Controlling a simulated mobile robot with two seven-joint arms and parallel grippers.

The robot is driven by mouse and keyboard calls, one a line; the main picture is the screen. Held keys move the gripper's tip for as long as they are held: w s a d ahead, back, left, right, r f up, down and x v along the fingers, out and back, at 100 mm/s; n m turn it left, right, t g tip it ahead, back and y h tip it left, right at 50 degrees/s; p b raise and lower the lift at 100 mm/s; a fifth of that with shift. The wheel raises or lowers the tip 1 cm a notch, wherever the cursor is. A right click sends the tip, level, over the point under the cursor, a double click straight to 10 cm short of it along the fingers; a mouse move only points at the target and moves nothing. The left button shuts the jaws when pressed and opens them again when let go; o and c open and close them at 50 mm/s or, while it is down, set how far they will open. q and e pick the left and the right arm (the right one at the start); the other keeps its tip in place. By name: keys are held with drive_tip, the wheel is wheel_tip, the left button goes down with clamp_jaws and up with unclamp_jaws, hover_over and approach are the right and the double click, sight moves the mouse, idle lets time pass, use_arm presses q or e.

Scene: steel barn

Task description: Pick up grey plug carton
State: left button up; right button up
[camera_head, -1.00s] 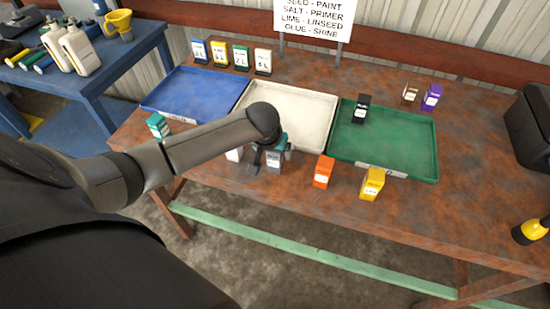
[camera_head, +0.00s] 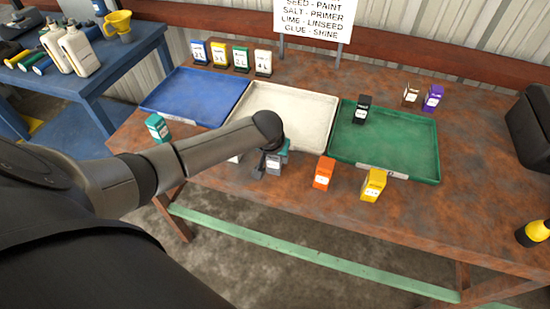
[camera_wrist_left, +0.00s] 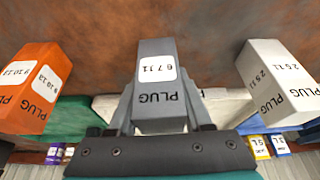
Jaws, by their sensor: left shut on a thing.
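The grey plug carton (camera_wrist_left: 157,60) is upright in the middle of the left wrist view, with "PLUG" and a white number label on it. My left gripper (camera_wrist_left: 160,118) is shut on it, one finger along each side. In the head view the grey carton (camera_head: 274,166) is at the front of the brown table, below the white tray, partly covered by my left gripper (camera_head: 268,160). I cannot tell whether its base touches the table. My right gripper is in neither view.
An orange carton (camera_wrist_left: 30,85) and a white carton (camera_wrist_left: 277,85) flank the grey one with gaps. A yellow carton (camera_head: 373,184) stands further right. Blue (camera_head: 190,97), white (camera_head: 300,92) and green (camera_head: 410,160) trays lie behind; a black carton (camera_head: 362,108) is in the green tray.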

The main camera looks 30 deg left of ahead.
use_arm(q)
clamp_jaws()
